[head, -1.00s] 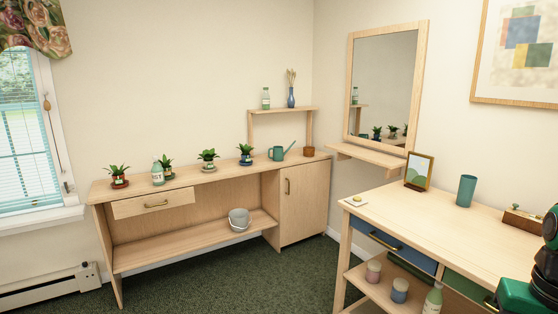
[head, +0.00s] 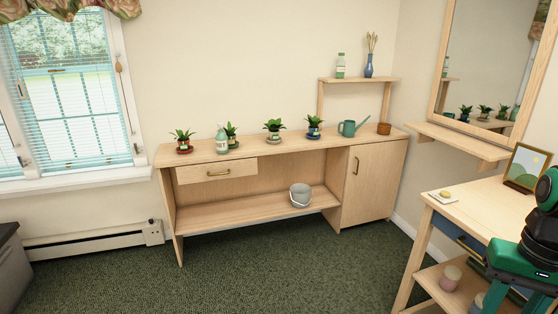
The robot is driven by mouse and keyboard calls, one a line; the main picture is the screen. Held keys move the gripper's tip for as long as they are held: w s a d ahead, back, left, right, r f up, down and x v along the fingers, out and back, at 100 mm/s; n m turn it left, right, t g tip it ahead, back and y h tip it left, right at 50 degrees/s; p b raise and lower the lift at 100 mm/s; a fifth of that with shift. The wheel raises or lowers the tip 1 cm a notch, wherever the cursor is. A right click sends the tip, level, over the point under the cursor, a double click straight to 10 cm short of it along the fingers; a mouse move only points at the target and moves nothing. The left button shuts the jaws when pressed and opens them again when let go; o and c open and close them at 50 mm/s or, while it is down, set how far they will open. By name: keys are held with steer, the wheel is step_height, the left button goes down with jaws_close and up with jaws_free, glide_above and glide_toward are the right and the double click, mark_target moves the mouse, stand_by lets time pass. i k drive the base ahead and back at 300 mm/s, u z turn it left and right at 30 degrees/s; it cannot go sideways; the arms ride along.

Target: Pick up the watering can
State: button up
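The watering can (head: 348,128) is teal-green with a spout pointing up to the right. It stands upright on the top of the long wooden sideboard (head: 295,144), towards its right end, across the room. A potted plant in a blue pot (head: 314,127) is to its left and a small brown pot (head: 384,128) to its right. Part of my green and black arm shows at the right edge of the head view. My gripper's fingers are not in view.
Several potted plants and a bottle (head: 222,140) line the sideboard. A grey bucket (head: 300,195) stands on its lower shelf. A desk (head: 480,205) with a picture frame (head: 525,168) is at the right, partly behind my arm. Dark green carpet (head: 290,270) lies clear before the sideboard.

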mark_target(349, 130)
steer(key=u, duration=0.35)
steer(key=i, duration=2.3)
steer(key=z, duration=0.6)
steer(key=i, duration=1.2)
steer(key=z, duration=0.45)
